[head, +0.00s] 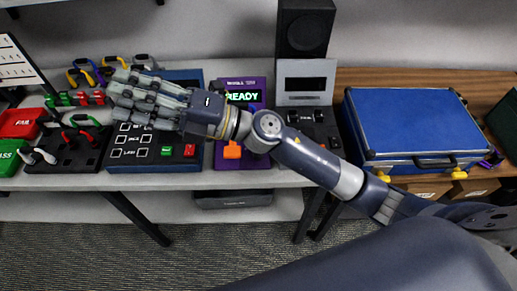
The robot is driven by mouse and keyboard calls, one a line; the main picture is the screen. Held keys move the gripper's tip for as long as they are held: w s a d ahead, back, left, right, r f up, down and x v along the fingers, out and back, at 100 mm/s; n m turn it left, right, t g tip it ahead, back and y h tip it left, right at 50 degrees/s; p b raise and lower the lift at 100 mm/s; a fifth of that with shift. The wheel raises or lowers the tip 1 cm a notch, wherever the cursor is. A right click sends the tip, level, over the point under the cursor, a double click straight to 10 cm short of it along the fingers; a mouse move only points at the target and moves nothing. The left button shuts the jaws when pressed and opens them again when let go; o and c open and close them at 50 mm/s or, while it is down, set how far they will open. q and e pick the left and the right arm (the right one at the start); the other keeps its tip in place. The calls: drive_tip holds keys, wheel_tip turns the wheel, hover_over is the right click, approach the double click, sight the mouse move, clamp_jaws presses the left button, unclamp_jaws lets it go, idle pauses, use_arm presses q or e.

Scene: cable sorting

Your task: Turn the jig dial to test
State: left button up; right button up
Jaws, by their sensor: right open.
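The purple jig (258,84) stands on the bench in the head view, with a lit display (243,96) that reads READY. An orange part (231,150) sits on its lower face. My right forearm and wrist cross the jig, and I cannot make out a dial or its setting. My right gripper (118,96) is open and empty, left of the jig and over a dark blue panel (190,77) with white outlined boxes, a green button (167,151) and a red button (189,150). Whether it touches the panel cannot be told. My left gripper is not in view.
Red FAIL (18,122) and green PASS (10,154) bins stand at the left. Several coloured cables lie beside and behind a black rack (75,157). A blue case (410,120) stands at the right. A black device with knobs (318,124) stands right of the jig.

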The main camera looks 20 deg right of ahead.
drive_tip(key=s+a+f+n+g+h, duration=0.3)
drive_tip(key=f+n+g, duration=0.3)
drive_tip(key=n+g, duration=0.1)
drive_tip(key=n+h, duration=0.4)
drive_tip(key=h, duration=1.4)
approach(258, 154)
drive_tip(key=shift+g, duration=0.3)
drive_tip(key=f+p, duration=0.1)
drive_tip(key=f, duration=0.1)
drive_tip(key=f+p, duration=0.1)
drive_tip(key=f, duration=0.2)
drive_tip(key=w+f+p, duration=0.1)
drive_tip(key=f, duration=0.2)
drive_tip(key=shift+d, duration=0.3)
drive_tip(key=shift+a+f, duration=0.1)
drive_tip(key=shift+f, duration=0.65)
clamp_jaws()
